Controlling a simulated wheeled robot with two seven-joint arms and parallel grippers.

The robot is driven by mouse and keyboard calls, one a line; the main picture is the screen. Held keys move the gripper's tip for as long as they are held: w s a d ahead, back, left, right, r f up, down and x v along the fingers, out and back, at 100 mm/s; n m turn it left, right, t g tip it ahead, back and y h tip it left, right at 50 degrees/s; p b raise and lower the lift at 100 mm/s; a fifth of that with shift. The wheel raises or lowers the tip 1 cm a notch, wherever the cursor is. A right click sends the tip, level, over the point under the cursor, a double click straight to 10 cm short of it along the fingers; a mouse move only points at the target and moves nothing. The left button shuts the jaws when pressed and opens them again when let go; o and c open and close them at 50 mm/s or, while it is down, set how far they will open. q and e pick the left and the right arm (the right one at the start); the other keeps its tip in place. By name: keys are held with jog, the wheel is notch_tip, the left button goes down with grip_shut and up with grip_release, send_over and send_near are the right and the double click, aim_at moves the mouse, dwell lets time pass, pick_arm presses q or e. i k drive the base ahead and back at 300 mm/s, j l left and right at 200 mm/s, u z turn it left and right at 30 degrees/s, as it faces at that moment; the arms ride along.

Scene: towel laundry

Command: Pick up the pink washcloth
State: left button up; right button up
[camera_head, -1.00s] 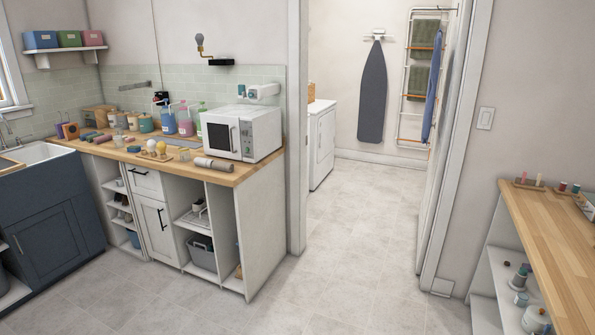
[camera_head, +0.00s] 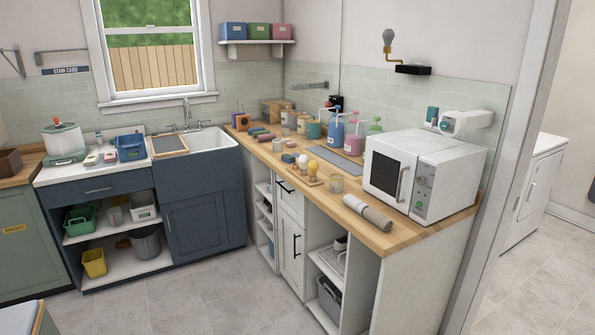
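I cannot make out a pink washcloth for certain. Several small coloured items, some reddish or mauve, lie near the far end of the wooden counter (camera_head: 405,238); they are too small to tell apart. A grey-beige rolled cloth (camera_head: 368,212) lies at the counter's front edge, left of the microwave. Neither of my grippers is in view.
A white microwave (camera_head: 440,165) stands at the counter's right end. Pump bottles (camera_head: 335,133) stand along the back. A white sink (camera_head: 208,143) sits in the corner under the window. A doorway opens at the right. The grey floor (camera_head: 215,305) in front is clear.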

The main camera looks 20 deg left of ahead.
aim_at(110, 156)
jog(key=i+j+u, duration=0.2)
jog(key=i+u, duration=0.2)
jog(key=i, duration=0.15)
jog(key=i+u, duration=0.4)
jog(key=i, duration=0.2)
jog(key=i+l+u, duration=0.15)
jog(key=i+u, duration=0.2)
jog(key=i, duration=0.25)
jog(key=i+j+z, duration=0.5)
jog(key=i, duration=0.25)
jog(key=i+j+z, duration=0.45)
jog(key=i+j, duration=0.2)
jog(key=j, duration=0.1)
